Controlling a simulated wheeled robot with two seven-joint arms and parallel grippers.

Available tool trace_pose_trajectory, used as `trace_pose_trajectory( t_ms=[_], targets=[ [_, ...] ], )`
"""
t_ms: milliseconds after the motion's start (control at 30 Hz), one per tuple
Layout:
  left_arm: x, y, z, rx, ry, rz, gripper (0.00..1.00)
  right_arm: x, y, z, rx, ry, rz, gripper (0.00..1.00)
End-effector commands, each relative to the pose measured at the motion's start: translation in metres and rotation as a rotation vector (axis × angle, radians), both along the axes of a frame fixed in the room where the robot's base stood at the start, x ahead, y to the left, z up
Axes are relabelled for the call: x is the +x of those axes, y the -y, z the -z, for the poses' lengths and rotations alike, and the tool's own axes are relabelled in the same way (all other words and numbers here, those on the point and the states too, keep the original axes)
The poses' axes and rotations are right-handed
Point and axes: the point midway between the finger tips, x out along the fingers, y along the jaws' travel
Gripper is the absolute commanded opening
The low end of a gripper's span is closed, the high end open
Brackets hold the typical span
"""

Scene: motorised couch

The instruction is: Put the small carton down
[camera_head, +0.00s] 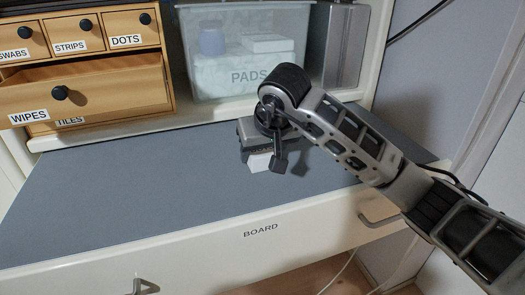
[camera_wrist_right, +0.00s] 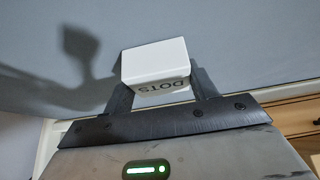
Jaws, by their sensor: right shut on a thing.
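A small white carton (camera_wrist_right: 155,62) with "DOTS" on one face sits between the two fingers of my right gripper (camera_wrist_right: 160,88) in the right wrist view. The gripper is shut on it. In the head view my right gripper (camera_head: 268,160) points down over the grey board top (camera_head: 120,180), and part of the white carton (camera_head: 258,163) shows below it. The carton is over the grey surface, close to it; whether it touches cannot be told. My left gripper is not in view.
A wooden drawer unit (camera_head: 130,90) stands at the back left, its WIPES drawer (camera_head: 95,88) pulled out. A clear PADS bin (camera_head: 240,75) and a grey metal holder (camera_head: 345,50) stand behind my gripper. The grey surface is clear to the left.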

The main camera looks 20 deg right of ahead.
Motion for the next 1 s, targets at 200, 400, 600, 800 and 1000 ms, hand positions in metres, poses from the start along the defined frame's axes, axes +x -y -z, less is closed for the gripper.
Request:
trace_pose_trajectory(
  t_ms=[200, 400, 600, 800, 1000],
  targets=[
    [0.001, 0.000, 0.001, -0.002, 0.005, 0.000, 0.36, 0.000, 0.000, 0.002, -0.001, 0.000, 0.000, 0.35],
    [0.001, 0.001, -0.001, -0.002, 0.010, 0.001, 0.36, 0.000, 0.000, 0.002, 0.000, 0.000, 0.000, 0.79],
    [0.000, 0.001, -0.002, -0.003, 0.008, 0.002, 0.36, 0.000, 0.000, 0.001, 0.000, 0.000, 0.000, 0.79],
    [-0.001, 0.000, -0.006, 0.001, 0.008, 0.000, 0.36, -0.007, 0.000, -0.018, -0.001, 0.004, 0.000, 0.79],
    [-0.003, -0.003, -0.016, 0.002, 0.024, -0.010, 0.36, -0.029, 0.002, -0.056, -0.002, 0.006, 0.000, 0.79]
  ],
)
